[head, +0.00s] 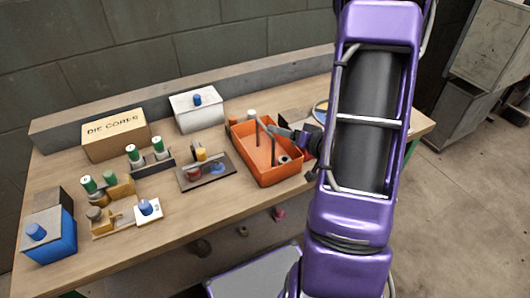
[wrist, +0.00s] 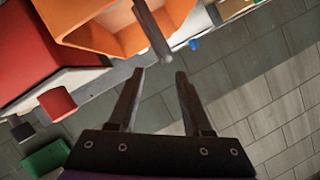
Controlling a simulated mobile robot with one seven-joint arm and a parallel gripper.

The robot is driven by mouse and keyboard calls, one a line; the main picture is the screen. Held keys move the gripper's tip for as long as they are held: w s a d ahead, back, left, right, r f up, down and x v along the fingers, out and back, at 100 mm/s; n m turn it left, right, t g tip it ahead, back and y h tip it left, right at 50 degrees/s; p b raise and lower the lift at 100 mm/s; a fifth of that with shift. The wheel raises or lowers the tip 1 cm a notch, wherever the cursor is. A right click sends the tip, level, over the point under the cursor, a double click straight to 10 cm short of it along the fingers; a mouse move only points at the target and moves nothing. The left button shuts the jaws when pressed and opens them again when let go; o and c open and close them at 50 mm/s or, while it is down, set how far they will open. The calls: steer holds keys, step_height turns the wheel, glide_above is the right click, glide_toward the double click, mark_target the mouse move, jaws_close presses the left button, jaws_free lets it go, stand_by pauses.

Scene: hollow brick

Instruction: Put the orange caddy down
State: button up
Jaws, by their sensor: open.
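The orange caddy (head: 287,171) appears to rest upright on the wooden bench (head: 120,225), near its front edge right of centre. It has grey handle bars and a few small items inside. My gripper (head: 288,133) is at the caddy's right side by the handle, partly hidden by my purple arm in the head view. In the wrist view my gripper (wrist: 160,74) is open with nothing between its fingers.
A small dark tray (head: 207,178) with coloured pieces stands left of the caddy. A white box (head: 197,110), a cardboard box (head: 115,135) and a blue box (head: 50,235) stand farther left. A grey ledge (head: 90,115) runs along the back.

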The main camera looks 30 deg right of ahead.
mark_target(265, 127)
steer(key=shift+a+b+x, duration=0.15)
steer(key=shift+a+x, duration=0.05)
steer(key=shift+x, duration=0.8)
steer(key=shift+a+b+x, duration=0.15)
steer(key=shift+x, duration=0.8)
steer(key=shift+a+b+x, duration=0.15)
steer(key=shift+a+x, duration=0.05)
steer(key=shift+x, duration=0.8)
steer(key=shift+s, duration=0.15)
jaws_close()
